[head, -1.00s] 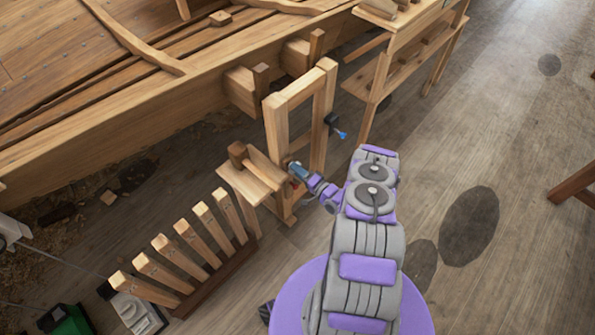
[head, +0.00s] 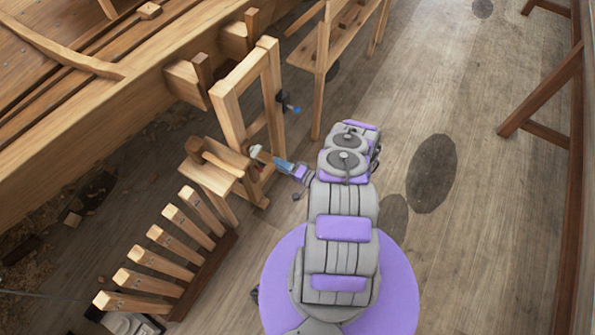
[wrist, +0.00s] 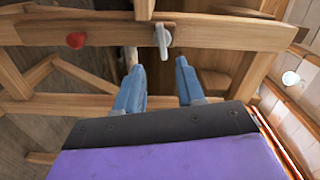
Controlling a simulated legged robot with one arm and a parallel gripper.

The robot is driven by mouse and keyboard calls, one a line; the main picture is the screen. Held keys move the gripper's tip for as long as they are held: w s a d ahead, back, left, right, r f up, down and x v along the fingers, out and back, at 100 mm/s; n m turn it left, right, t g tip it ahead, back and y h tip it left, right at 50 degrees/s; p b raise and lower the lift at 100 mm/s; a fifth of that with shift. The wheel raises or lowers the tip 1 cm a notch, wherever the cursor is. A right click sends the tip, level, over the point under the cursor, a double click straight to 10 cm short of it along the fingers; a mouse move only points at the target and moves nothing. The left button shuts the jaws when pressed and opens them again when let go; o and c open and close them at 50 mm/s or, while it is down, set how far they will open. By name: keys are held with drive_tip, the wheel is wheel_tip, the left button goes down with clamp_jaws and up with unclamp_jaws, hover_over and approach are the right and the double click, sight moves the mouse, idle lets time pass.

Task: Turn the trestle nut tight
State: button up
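The wooden trestle (head: 222,108) stands upright beside the hull, left of my arm. In the wrist view its crossbeam (wrist: 225,34) spans the top of the picture. A grey metal nut with a wing or lever (wrist: 162,40) sits on the beam's face, roughly in line with the gap between my fingers. My gripper (wrist: 158,82) is open, with two blue fingers apart and nothing between them. The nut is beyond the fingertips and appears apart from them. In the head view my gripper (head: 273,159) is close to the trestle's lower part; the nut is too small to make out there.
A red knob (wrist: 76,40) is on the beam left of the nut. A rack of upright wooden slats (head: 205,268) stands at lower left. Open floor (head: 465,230) lies to the right.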

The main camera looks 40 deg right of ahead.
drive_tip(key=v, duration=0.7)
drive_tip(key=shift+s+d, duration=0.15)
drive_tip(key=shift+s, duration=0.05)
drive_tip(key=shift+o, duration=0.3)
